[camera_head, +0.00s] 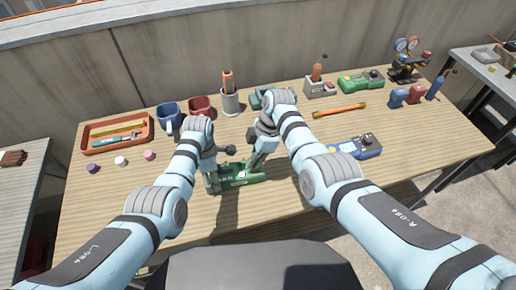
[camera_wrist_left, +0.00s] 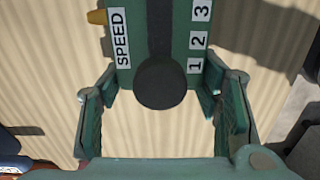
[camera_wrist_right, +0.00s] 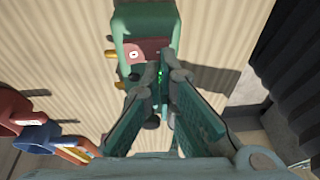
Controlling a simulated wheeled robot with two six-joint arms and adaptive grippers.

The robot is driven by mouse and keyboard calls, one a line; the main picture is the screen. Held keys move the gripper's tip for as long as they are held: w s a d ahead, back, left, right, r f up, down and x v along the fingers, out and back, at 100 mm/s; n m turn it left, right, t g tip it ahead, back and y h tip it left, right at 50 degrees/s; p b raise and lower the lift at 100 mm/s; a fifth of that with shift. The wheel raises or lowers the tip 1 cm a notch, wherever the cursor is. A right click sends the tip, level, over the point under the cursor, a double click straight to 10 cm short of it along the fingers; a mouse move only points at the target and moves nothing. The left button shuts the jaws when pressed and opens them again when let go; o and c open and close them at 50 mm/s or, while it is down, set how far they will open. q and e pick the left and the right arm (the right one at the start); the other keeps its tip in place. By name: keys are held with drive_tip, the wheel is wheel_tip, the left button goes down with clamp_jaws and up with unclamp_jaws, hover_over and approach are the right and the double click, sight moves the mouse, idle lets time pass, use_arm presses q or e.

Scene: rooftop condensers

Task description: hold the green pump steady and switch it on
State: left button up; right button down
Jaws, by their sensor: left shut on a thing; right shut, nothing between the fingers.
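The green pump (camera_head: 243,177) lies on the wooden table in front of me. My left gripper (camera_head: 212,184) is shut on one end of it. In the left wrist view the pump (camera_wrist_left: 180,40) shows a SPEED label, the numbers 1, 2, 3 and a dark round knob between the fingers. My right gripper (camera_head: 250,166) is shut and empty at the pump's other part. In the right wrist view its fingertips (camera_wrist_right: 168,72) are over the pump (camera_wrist_right: 145,22), beside a reddish panel. A small bright green spot shows beside the fingertips, which partly hide the switch area.
A blue device (camera_head: 362,147) lies right of the pump. Behind stand a blue mug (camera_head: 169,115), a red mug (camera_head: 201,106), a grey cup (camera_head: 231,102) and a teal device (camera_head: 262,98). An orange tray (camera_head: 118,146) is at left. The front left tabletop is clear.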

drive_tip(key=s+v, duration=0.1)
drive_tip(key=v, duration=1)
drive_tip(key=shift+w, duration=0.45)
use_arm(q)
drive_tip(key=o, duration=1.8)
drive_tip(key=shift+o, duration=0.4)
drive_tip(key=o, duration=0.4)
drive_tip(key=shift+c, duration=0.2)
